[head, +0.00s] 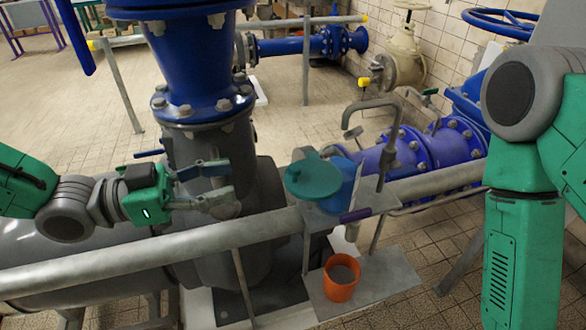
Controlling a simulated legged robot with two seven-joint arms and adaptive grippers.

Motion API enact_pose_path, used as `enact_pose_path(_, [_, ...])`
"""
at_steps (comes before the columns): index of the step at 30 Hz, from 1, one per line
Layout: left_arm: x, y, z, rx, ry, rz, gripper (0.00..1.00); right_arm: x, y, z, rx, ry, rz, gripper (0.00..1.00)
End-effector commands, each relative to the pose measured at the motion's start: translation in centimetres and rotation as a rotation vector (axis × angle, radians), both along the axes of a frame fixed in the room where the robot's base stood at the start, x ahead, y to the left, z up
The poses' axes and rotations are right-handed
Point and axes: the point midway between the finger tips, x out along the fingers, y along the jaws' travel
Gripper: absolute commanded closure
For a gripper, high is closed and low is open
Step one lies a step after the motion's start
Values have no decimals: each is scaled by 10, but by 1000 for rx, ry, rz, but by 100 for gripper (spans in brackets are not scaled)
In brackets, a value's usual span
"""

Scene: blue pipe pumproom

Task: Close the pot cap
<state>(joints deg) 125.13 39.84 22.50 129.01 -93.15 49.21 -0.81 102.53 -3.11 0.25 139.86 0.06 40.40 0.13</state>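A blue pot (345,184) stands on a small metal shelf fixed to the grey rail, right of the picture's middle. A round teal cap (313,179) sits at the pot's left side and overlaps it in the picture; it looks swung off the pot's top, though I cannot see the rim or hinge clearly. My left gripper (228,181) is to the left of the cap, apart from it. Its two fingers are spread, point right and hold nothing. My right arm is at the right edge, and its gripper is out of the picture.
A grey rail (130,257) runs across in front of the large pipe. A bent grey tap (378,135) rises right of the pot. A purple object (356,215) lies at the shelf's front edge. An orange bucket (341,281) stands below on a plate. Blue pipes (195,60) rise behind.

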Motion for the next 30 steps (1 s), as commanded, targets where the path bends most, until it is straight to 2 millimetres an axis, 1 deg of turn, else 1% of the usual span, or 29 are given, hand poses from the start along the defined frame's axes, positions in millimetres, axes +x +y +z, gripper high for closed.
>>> enact_pose_path(1, [2, -10, -2, 0, 2, -3, 61, 0, 0, -3, 0, 0, 0, 24])
enact_pose_path(9, [18, -66, -3, 1, 3, -2, 61, 0, 0, -11, 0, 0, 0, 24])
enact_pose_path(15, [27, -96, -2, 1, 2, 0, 61, 0, 0, -14, 0, 0, 0, 24])
enact_pose_path(18, [30, -104, -2, 1, 3, 0, 61, 0, 0, -15, 0, 0, 0, 24])
enact_pose_path(21, [31, -108, -2, 1, 4, 2, 61, 0, 0, -15, 0, 0, 0, 24])
enact_pose_path(29, [32, -109, -1, 1, 4, 2, 61, 0, 0, -15, 0, 0, 0, 24])
enact_pose_path(30, [32, -109, -1, 1, 4, 2, 68, 0, 0, -15, 0, 0, 0, 24])
